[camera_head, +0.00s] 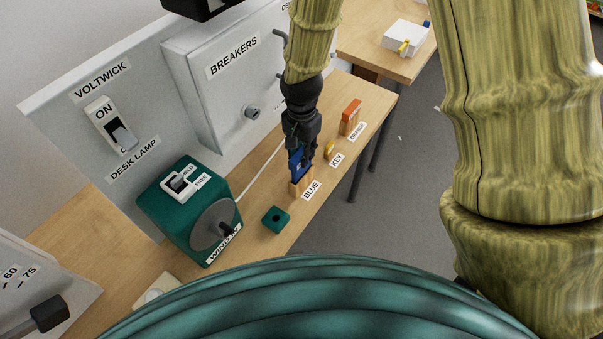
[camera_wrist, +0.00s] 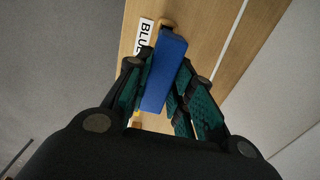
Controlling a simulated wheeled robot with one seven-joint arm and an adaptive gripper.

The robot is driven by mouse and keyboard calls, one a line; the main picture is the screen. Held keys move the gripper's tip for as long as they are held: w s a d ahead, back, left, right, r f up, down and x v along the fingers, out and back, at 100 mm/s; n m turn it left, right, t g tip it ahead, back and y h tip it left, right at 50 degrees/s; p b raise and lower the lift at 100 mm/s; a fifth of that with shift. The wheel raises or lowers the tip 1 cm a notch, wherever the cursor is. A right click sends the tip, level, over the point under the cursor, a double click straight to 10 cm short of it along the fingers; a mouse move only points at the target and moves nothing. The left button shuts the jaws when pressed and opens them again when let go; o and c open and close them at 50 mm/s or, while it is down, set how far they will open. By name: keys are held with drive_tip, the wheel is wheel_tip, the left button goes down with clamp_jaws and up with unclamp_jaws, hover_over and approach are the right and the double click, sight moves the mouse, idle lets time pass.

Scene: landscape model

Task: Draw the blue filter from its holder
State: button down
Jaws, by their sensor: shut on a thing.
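The blue filter (camera_head: 297,165) is a flat blue block above the wooden holder (camera_head: 301,188) labelled BLUE on the bench. My gripper (camera_head: 302,152) points down and is shut on the filter. In the wrist view the blue filter (camera_wrist: 166,70) lies between my two dark, green-padded fingers (camera_wrist: 162,95). A bit of the tan holder (camera_wrist: 168,23) shows beyond the filter's far end, beside the BLUE label. The filter's lower end meets the holder in the picture; I cannot tell how deep it sits in it.
An orange filter (camera_head: 351,109) in its holder and a yellow key (camera_head: 329,149) stand to the right. A green WIND IN box (camera_head: 185,205), a small green block (camera_head: 276,220) and a white cable are left. The grey BREAKERS cabinet (camera_head: 225,85) rises behind.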

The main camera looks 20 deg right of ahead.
drive_tip(key=shift+r+p, duration=0.85)
drive_tip(key=shift+r, duration=0.3)
